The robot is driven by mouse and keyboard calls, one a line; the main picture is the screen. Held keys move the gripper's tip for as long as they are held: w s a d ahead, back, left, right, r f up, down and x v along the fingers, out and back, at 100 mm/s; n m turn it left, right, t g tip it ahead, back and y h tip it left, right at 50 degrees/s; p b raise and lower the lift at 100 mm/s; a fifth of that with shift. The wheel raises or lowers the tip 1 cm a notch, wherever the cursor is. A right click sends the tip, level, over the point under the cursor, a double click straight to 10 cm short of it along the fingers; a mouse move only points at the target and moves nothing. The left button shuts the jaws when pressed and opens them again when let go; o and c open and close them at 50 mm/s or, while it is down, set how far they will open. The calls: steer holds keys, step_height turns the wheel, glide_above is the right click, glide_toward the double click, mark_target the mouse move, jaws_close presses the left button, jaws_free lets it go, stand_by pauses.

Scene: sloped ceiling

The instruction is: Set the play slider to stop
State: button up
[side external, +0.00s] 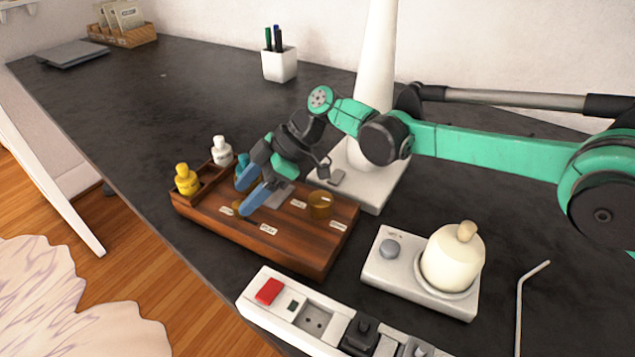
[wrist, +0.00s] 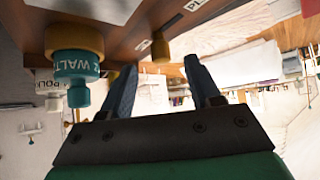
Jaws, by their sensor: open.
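A wooden box (side external: 285,243) with small white labels on its top stands on the dark desk in the side view. A small brass knob (side external: 237,207) shows by a label near its left front, partly hidden by my fingers. A larger amber knob (side external: 319,204) stands at the right. My gripper (side external: 244,198) is open and empty, tilted low over the left part of the box. In the wrist view my gripper (wrist: 160,64) has the brass knob (wrist: 160,47) in the gap between its fingertips, beyond them. Contact cannot be told. One label starts with "PL"; the others are unreadable.
A teal bottle (wrist: 75,75), a white bottle (side external: 221,151) and a yellow bottle (side external: 186,180) stand at the box's left end. A white lamp base (side external: 375,190) is behind; a device with a cream jar (side external: 452,262) and a power strip (side external: 290,305) are in front.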

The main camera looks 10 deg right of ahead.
steer(key=shift+v, duration=1.75)
steer(key=shift+d, duration=0.1)
steer(key=s+d+r+m+t+h, duration=0.2)
steer(key=d+r+m, duration=0.25)
steer(key=d, duration=0.45)
steer(key=s+d+r+m+t+h, duration=0.2)
steer(key=d+r+m+t, duration=0.15)
steer(key=d+m, duration=0.4)
steer(key=s+d+f+m+t+h, duration=0.2)
steer(key=s+d+m+h, duration=0.3)
steer(key=s+d, duration=0.7)
steer(key=d+f+m, duration=0.1)
steer(key=d, duration=0.2)
steer(key=shift+m, duration=0.4)
steer(key=shift+f, duration=0.15)
